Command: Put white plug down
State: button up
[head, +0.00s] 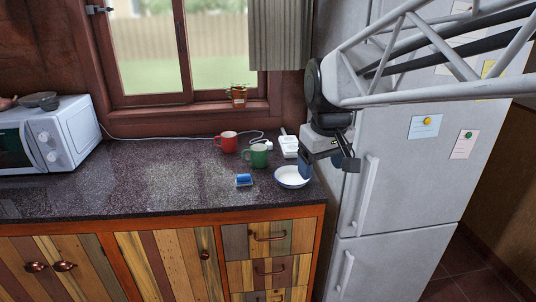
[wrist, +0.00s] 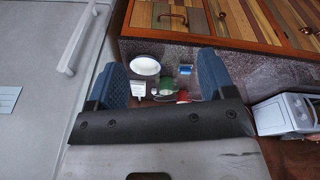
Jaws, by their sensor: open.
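The white plug (head: 268,144) appears as a small white piece on the dark counter, behind the green mug and beside the white socket block (head: 289,146). In the wrist view the small white plug (wrist: 154,91) is next to the socket block (wrist: 138,89). My gripper (head: 328,162) is open with nothing between its fingers. It hangs above the counter's right end, close to the fridge and to the right of the plug. In the wrist view its two blue fingers stand wide apart (wrist: 163,75).
A white bowl (head: 291,177), green mug (head: 257,156), red mug (head: 227,142) and blue sponge (head: 244,180) stand near the plug. The fridge (head: 400,180) borders the right side. A microwave (head: 50,137) stands at the left; the counter's middle (head: 150,180) is clear.

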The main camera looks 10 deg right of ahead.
jog(key=s+f+m, duration=0.1)
jog(key=s+f, duration=0.3)
jog(key=s, duration=0.4)
jog(key=s+f+m, duration=0.2)
jog(key=s+f, duration=0.3)
jog(key=s, duration=0.4)
jog(key=shift+m, duration=0.3)
